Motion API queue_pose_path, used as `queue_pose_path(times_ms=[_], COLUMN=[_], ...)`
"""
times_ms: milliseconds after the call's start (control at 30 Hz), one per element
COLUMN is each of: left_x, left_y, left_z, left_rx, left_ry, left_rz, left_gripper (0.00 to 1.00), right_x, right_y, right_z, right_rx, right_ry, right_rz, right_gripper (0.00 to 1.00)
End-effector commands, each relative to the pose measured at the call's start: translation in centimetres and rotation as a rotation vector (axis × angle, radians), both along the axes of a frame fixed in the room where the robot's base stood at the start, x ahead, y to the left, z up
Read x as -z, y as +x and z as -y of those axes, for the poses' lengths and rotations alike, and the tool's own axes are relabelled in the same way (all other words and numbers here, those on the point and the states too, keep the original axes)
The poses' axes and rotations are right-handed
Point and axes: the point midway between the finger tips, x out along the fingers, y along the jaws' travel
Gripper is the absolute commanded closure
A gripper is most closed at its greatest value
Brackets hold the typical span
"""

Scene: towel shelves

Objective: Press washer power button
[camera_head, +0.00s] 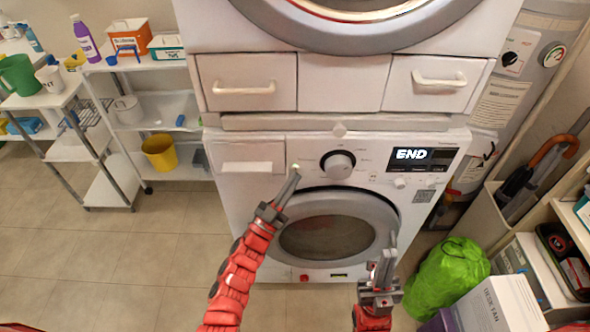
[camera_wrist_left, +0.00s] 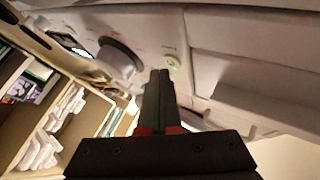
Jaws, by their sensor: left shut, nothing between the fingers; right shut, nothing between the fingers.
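The white washer (camera_head: 240,185) stands in the middle of the head view under a second machine. Its display (camera_head: 422,158) reads "END". The round power button (camera_head: 296,167) glows pale green left of the big dial (camera_head: 338,164); in the left wrist view the button (camera_wrist_left: 173,63) is just beyond my fingertips. My left gripper (camera_head: 294,176) is shut and empty, its tips right below the button; whether they touch it I cannot tell. It also shows in the left wrist view (camera_wrist_left: 159,75). My right gripper (camera_head: 388,256) is shut and empty in front of the washer door's right side.
White shelves (camera_head: 150,105) with bottles, boxes and a yellow bucket (camera_head: 159,152) stand at the left. A green bag (camera_head: 447,270) and a white box (camera_head: 497,305) are at the lower right. The floor (camera_head: 110,250) at the left is clear.

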Motion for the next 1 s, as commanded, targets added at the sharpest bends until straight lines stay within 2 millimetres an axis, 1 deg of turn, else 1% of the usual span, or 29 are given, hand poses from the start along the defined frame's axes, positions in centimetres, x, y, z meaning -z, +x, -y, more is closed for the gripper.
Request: queue_pose_path(times_ms=[167, 800, 1000], left_x=[0.01, -0.08, -0.09], left_y=[0.6, 0.94, 0.69], left_z=[0.0, 0.03, 0.03], left_rx=[0.0, 0.0, 0.0], left_ry=[-0.001, 0.0, -0.001], left_rz=[-0.001, 0.002, 0.001], left_gripper=[1.0, 1.0, 1.0], right_x=[0.13, 0.2, 0.02], right_y=[0.0, 0.0, 0.0], right_z=[0.0, 0.0, 0.0], right_rx=[0.0, 0.0, 0.0], right_ry=[0.0, 0.0, 0.0], right_rz=[0.0, 0.0, 0.0], right_gripper=[1.0, 1.0, 1.0])
